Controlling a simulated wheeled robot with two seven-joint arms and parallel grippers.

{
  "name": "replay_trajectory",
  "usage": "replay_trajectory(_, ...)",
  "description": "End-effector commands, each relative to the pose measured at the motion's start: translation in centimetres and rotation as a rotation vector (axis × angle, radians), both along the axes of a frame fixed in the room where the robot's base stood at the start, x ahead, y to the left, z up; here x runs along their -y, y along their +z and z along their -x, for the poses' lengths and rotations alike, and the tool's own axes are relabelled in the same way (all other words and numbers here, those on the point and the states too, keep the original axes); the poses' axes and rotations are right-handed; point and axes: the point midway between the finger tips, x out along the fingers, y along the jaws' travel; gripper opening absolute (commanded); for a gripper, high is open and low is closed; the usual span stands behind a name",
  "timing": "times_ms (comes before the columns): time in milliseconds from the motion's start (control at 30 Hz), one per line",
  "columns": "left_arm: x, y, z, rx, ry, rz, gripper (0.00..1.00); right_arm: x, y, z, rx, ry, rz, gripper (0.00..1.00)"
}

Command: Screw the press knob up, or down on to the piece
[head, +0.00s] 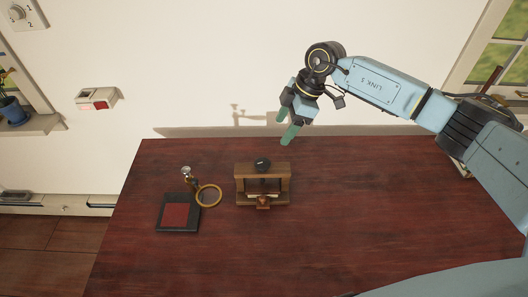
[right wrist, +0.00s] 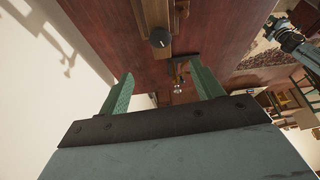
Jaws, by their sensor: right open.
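The press is a small wooden frame (head: 282,170) standing on the dark red table. Its round black knob (head: 262,163) sits on top in the middle. Under the crossbar there is a pale layer and a small reddish-brown piece (head: 263,202) at the front; details are too small to tell. The knob also shows in the right wrist view (right wrist: 160,38), beyond the fingers. My right gripper (head: 288,137) is open and empty, above the table's back edge, up and to the right of the press and apart from it. My left gripper is not in view.
A black tray with a red pad (head: 175,215) lies left of the press. A brass ring (head: 209,195) and a small handled stamp-like object (head: 187,175) are beside it. The table's right half (head: 380,200) is clear. A wall stands behind.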

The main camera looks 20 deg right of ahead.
Motion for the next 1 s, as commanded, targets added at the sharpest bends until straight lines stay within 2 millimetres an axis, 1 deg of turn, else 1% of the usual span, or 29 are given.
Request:
replay_trajectory(67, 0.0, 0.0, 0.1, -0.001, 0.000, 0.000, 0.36, -0.1, -0.7, 0.0, -0.007, -0.004, 0.009, 0.66)
replay_trajectory(167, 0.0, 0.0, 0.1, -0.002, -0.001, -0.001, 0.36, -0.7, -2.1, 0.0, -0.008, -0.004, 0.007, 0.66)
replay_trajectory(400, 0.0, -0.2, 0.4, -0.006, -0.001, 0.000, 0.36, -2.7, -6.9, -0.4, -0.007, -0.002, 0.005, 0.66)
replay_trajectory(600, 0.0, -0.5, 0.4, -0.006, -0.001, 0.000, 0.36, -4.1, -10.2, -0.7, -0.006, -0.001, 0.003, 0.66)
replay_trajectory(700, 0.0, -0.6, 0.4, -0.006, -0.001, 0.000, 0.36, -4.5, -11.3, -0.8, -0.004, -0.001, 0.003, 0.66)
replay_trajectory(800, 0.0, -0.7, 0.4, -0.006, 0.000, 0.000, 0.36, -4.8, -11.9, -0.9, -0.003, -0.001, 0.003, 0.66)
replay_trajectory(1000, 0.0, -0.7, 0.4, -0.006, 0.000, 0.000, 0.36, -4.9, -12.2, -0.9, -0.002, -0.001, 0.004, 0.66)
